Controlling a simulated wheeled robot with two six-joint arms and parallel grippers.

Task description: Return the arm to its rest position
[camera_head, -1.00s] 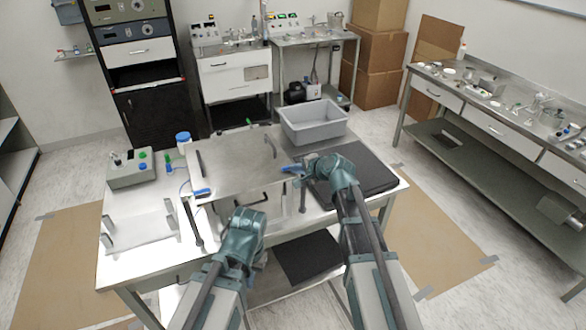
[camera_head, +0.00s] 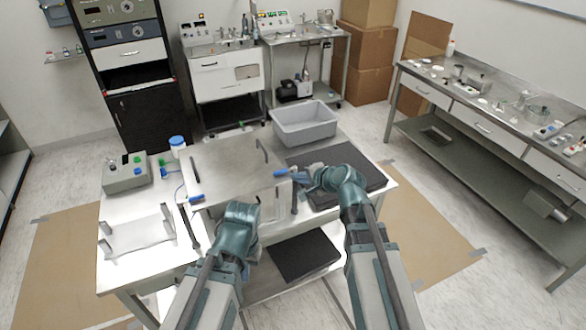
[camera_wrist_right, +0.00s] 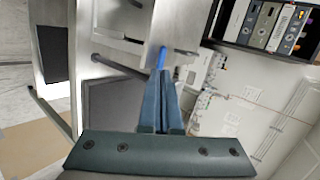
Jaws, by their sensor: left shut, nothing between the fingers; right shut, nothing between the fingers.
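My right arm reaches over the table's right part in the head view. Its gripper (camera_head: 312,175) is close to the right blue handle (camera_head: 281,174) of the metal box (camera_head: 235,160). In the right wrist view the right gripper's blue fingers (camera_wrist_right: 163,88) are together with nothing between them, and a blue handle (camera_wrist_right: 163,57) shows just beyond their tips. My left gripper (camera_head: 241,214) is at the table's front, below the left blue handle (camera_head: 196,199); it is shut and empty, its fingertips mostly hidden behind its own wrist.
A grey bin (camera_head: 305,126) stands behind a dark mat (camera_head: 367,178) on the table's right. A control box (camera_head: 125,174), a blue-lidded jar (camera_head: 178,146) and a clear plate with handles (camera_head: 138,238) are on the left. A long bench (camera_head: 480,120) stands right, with floor between.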

